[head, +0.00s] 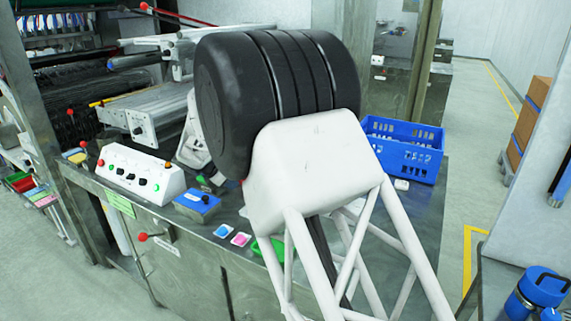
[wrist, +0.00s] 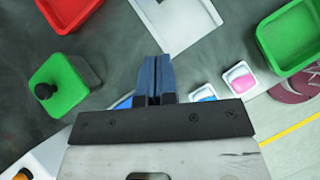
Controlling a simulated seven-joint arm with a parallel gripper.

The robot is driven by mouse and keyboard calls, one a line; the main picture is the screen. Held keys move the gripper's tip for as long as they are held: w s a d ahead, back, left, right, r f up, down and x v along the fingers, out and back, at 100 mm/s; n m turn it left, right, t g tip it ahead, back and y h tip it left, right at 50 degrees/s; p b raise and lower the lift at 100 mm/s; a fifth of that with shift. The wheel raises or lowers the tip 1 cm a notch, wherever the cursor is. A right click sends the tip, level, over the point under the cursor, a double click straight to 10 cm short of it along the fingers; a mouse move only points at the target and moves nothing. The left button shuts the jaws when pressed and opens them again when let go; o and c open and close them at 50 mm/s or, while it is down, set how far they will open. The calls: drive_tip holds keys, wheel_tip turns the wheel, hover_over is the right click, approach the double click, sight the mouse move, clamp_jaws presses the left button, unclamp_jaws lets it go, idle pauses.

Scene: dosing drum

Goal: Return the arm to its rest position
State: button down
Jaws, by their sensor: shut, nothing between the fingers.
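My gripper (wrist: 154,62) shows in the wrist view, with its two blue fingers together and nothing between them. It is over the dark worktop, between a green box with a black knob (wrist: 62,86) on the left and small cups with pink (wrist: 240,80) and blue (wrist: 203,94) contents on the right. The height of the fingertips above the worktop is hard to tell. In the head view my arm's black and white links fill the middle, and my gripper is hidden behind them.
The metal worktop (head: 400,237) holds a white control box (head: 135,172), a blue box (head: 197,203) and a blue crate (head: 402,148). In the wrist view a red tray (wrist: 68,12), a white plate (wrist: 178,22) and a green tray (wrist: 290,38) surround the fingers.

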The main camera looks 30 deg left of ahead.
drive_tip(key=w+d+r+m+g, duration=0.1)
drive_tip(key=d+r+m, duration=0.35)
drive_tip(key=d, duration=0.75)
drive_tip(key=w+d+r+m+g, duration=0.1)
drive_tip(key=w+d+r+m, duration=0.3)
drive_tip(key=d, duration=0.9)
drive_tip(key=s+d+r+m+g, duration=0.15)
drive_tip(key=d+r, duration=0.45)
drive_tip(key=d, duration=0.6)
drive_tip(key=s+d+r+m, duration=0.2)
drive_tip(key=s+d+m, duration=0.1)
drive_tip(key=d, duration=0.5)
drive_tip(key=s+d+r+m+g+y, duration=0.1)
drive_tip(key=s+d+m, duration=0.2)
drive_tip(key=d, duration=0.5)
drive_tip(key=s+d+r+m, duration=0.2)
drive_tip(key=s+d, duration=0.2)
drive_tip(key=d, duration=0.3)
drive_tip(key=s+d+f+m+y, duration=0.1)
drive_tip(key=s+d+f+m, duration=0.1)
drive_tip(key=s+d+m, duration=0.4)
drive_tip(key=s+d+f+m+y, duration=0.1)
drive_tip(key=s+d+f+m, duration=0.2)
drive_tip(key=s+d, duration=1)
drive_tip(key=s+m, duration=0.3)
drive_tip(key=s, duration=0.3)
drive_tip(key=shift+f+m+y, duration=0.15)
drive_tip(key=shift+m+y, duration=0.15)
drive_tip(key=shift+m, duration=0.1)
